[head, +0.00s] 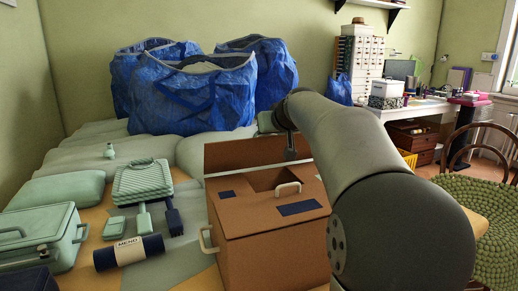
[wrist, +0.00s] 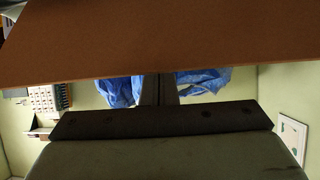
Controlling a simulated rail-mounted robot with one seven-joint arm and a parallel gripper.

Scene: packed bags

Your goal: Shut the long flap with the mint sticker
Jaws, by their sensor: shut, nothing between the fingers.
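The brown cardboard box (head: 262,250) stands in the middle of the head view, with a pale handle on top and another on its left side. A long flap (head: 240,153) stands up at its far edge. The near top panels lie roughly flat and carry dark navy stickers (head: 302,208). I see no mint sticker on the faces in view. My gripper (head: 291,152) is shut and empty, pointing down at the standing flap's right part. In the wrist view a brown panel (wrist: 150,40) fills the top and hides the tips of my gripper (wrist: 158,80). Contact is unclear.
Several blue bags (head: 195,95) stand behind the box. A green case (head: 45,240), a dark roll (head: 128,252) and a ribbed green item (head: 143,180) lie to the left. A round-backed chair with a green woven cover (head: 470,215) stands at right.

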